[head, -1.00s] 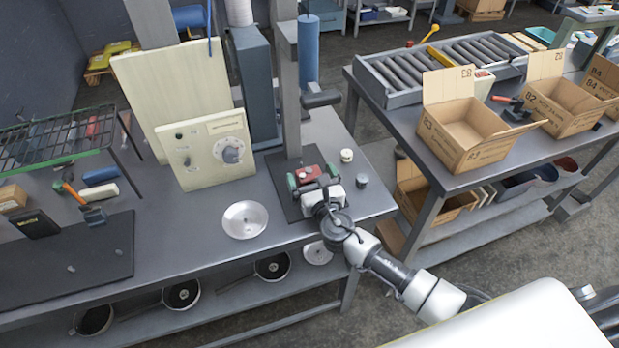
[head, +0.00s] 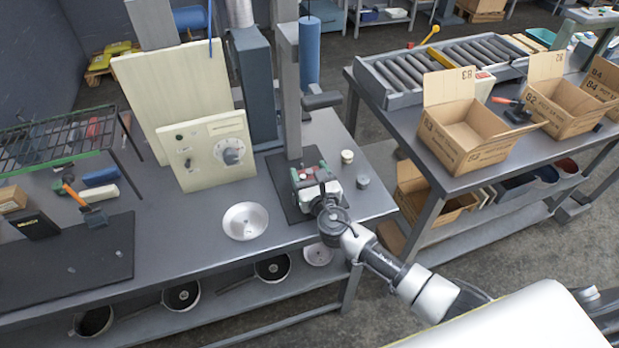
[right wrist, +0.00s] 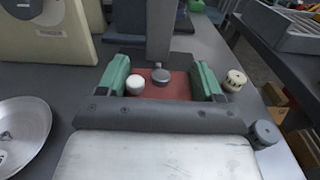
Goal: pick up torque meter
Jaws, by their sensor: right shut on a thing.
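The torque meter (right wrist: 180,88) is a red block with a white knob and a grey knob on top, seen in the right wrist view. It is between the green fingers of my right gripper (right wrist: 162,72), which is shut on it. In the head view, my right gripper (head: 308,177) is over the dark base plate (head: 285,203) at the foot of a grey upright post, and it mostly hides the meter there. I cannot tell whether the meter touches the plate. My left gripper is not in view.
A shallow metal dish (head: 245,221) lies left of the gripper. A cream control panel (head: 214,152) stands behind the dish. The grey post (head: 290,95) rises just behind the gripper. Two small round pieces, one cream (head: 347,157) and one grey (head: 363,182), stand to its right.

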